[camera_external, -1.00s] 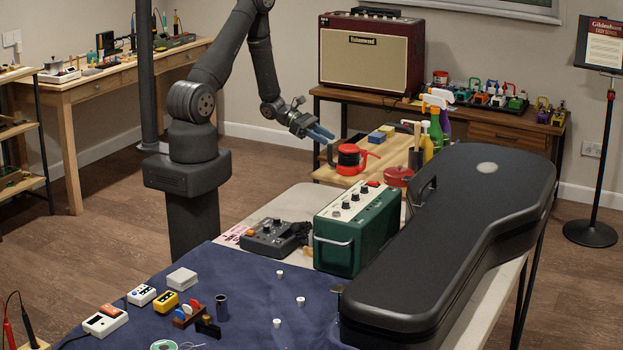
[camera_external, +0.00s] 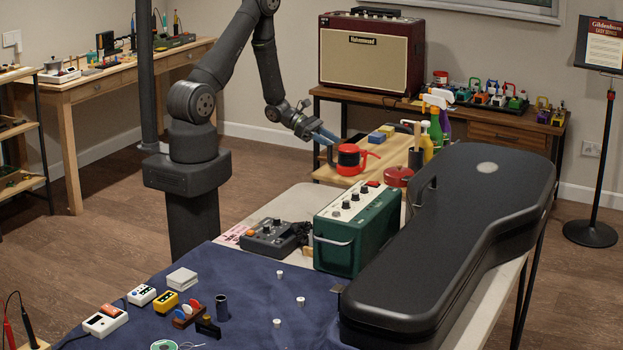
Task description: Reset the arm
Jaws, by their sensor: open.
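My gripper (camera_external: 326,137) is at the end of my arm, to the right of my base and above the far side of the work area. The fingertips appear close to a red and black pot-like item (camera_external: 349,158) on the wooden board. I cannot tell whether they touch it.
A grey pedal unit (camera_external: 268,238) is left of the amplifier. Spray bottles (camera_external: 437,125) stand behind the case. Small boxes and white knobs lie on the blue cloth (camera_external: 250,300).

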